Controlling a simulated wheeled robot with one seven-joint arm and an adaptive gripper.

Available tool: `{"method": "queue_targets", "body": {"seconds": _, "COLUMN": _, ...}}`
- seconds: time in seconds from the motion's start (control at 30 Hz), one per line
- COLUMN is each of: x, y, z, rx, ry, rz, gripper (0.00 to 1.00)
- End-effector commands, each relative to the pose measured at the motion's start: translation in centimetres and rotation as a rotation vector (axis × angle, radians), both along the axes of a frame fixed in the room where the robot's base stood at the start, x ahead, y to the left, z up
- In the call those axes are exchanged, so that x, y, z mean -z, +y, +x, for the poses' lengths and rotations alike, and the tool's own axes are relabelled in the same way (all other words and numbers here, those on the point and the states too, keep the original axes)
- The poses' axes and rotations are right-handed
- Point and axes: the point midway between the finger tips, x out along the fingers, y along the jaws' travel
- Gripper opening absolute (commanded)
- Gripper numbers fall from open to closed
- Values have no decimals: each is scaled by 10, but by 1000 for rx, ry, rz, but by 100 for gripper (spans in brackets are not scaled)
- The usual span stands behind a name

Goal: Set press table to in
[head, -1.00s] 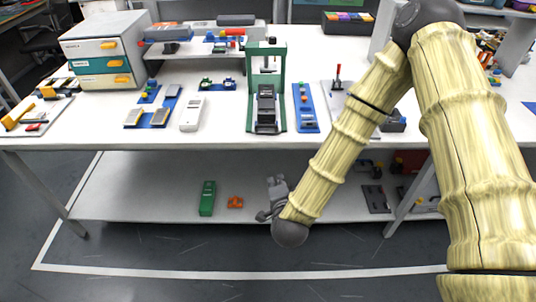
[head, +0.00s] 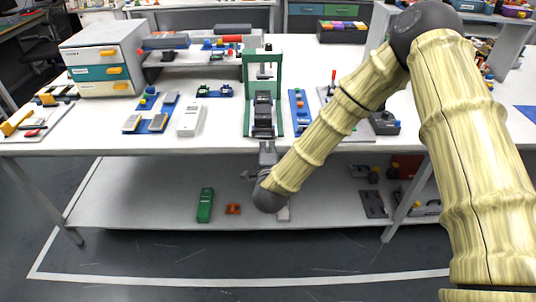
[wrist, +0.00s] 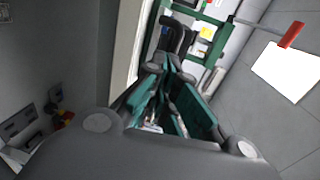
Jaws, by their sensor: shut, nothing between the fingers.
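The green press (head: 277,75) stands upright near the table's front edge in the head view. Its dark press table (head: 263,117) sits low between the uprights, towards the front; how far in it is I cannot tell. My gripper (head: 267,146) is shut and empty, just in front of and below the press at the table's front edge. In the wrist view my gripper's fingertips (wrist: 168,62) come together close to a dark part of the press. The green press frame (wrist: 205,18) shows beyond them. Whether the fingers touch the press I cannot tell.
A white handheld device (head: 190,119) lies left of the press, and a blue strip (head: 299,110) stands close on its right. A red-handled tool (head: 331,84) is further right. The lower shelf (head: 130,195) holds a green box (head: 205,205) and an orange part (head: 233,208).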

Motion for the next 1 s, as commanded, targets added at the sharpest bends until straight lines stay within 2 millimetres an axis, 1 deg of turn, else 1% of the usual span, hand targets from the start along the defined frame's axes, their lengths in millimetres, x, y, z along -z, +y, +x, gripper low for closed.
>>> {"method": "queue_targets", "body": {"seconds": 0.03, "x": -1, "y": 0, "z": 9, "rx": 1, "ry": -1, "rz": 0, "gripper": 0}}
{"method": "queue_targets", "body": {"seconds": 0.1, "x": -4, "y": -1, "z": 19, "rx": 1, "ry": -2, "rz": -1, "gripper": 0}}
{"method": "queue_targets", "body": {"seconds": 0.3, "x": -6, "y": -1, "z": 39, "rx": 1, "ry": 0, "rz": -1, "gripper": 0}}
{"method": "queue_targets", "body": {"seconds": 0.5, "x": -7, "y": -2, "z": 46, "rx": 1, "ry": 0, "rz": -1, "gripper": 0}}
{"method": "queue_targets", "body": {"seconds": 0.83, "x": -6, "y": -2, "z": 47, "rx": 2, "ry": 0, "rz": -1, "gripper": 0}}
{"method": "queue_targets", "body": {"seconds": 0.93, "x": -6, "y": -5, "z": 49, "rx": 6, "ry": 0, "rz": -1, "gripper": 0}}
{"method": "queue_targets", "body": {"seconds": 1.0, "x": -6, "y": -11, "z": 54, "rx": 13, "ry": 0, "rz": -1, "gripper": 0}}
